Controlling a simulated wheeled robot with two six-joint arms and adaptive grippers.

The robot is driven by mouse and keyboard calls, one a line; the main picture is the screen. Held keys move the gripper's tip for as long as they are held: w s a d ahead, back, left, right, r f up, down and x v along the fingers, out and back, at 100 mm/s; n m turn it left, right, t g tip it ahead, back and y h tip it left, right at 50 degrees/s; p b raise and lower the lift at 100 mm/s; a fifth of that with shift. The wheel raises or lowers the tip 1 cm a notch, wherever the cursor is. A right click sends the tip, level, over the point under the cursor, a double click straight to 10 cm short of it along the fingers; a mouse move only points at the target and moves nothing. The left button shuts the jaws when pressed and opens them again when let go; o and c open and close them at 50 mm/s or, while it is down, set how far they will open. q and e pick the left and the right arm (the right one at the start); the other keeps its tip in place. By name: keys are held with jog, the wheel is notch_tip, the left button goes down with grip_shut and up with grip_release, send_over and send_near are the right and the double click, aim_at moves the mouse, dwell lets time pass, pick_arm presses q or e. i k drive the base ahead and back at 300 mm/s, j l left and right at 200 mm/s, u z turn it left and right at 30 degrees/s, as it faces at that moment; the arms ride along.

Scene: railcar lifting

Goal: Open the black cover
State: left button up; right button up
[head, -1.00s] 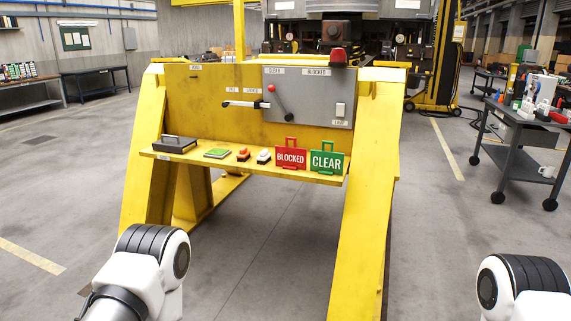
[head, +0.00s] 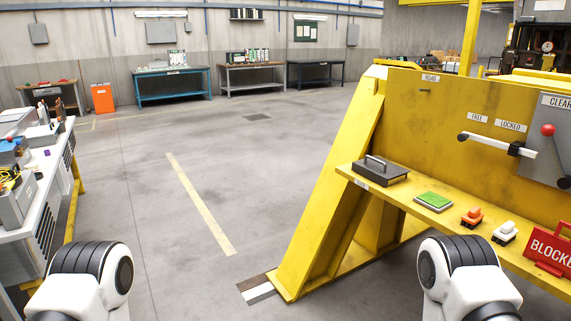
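The black cover (head: 381,172) is a dark, flat box-like lid with a raised handle on top. It sits at the left end of the yellow shelf (head: 480,238) on the yellow stand, and it looks closed. What is under it is hidden. Parts of both my arms show at the bottom of the head view, one at lower left and one at lower right. Neither gripper is in the picture, and nothing of mine touches the cover.
On the shelf right of the cover are a green pad (head: 434,201), an orange item (head: 472,217), a white item (head: 505,233) and a red BLOCKED sign (head: 548,252). A white-topped workbench (head: 40,190) stands at left. The floor between bench and stand is clear.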

aim_at(378, 170)
jog(key=i+j+z, duration=0.1)
jog(key=i, duration=0.3)
jog(key=i+j+z, duration=0.1)
jog(key=i, duration=0.3)
jog(key=i+j+z, duration=0.1)
jog(key=i+j, duration=0.2)
jog(key=i, duration=0.1)
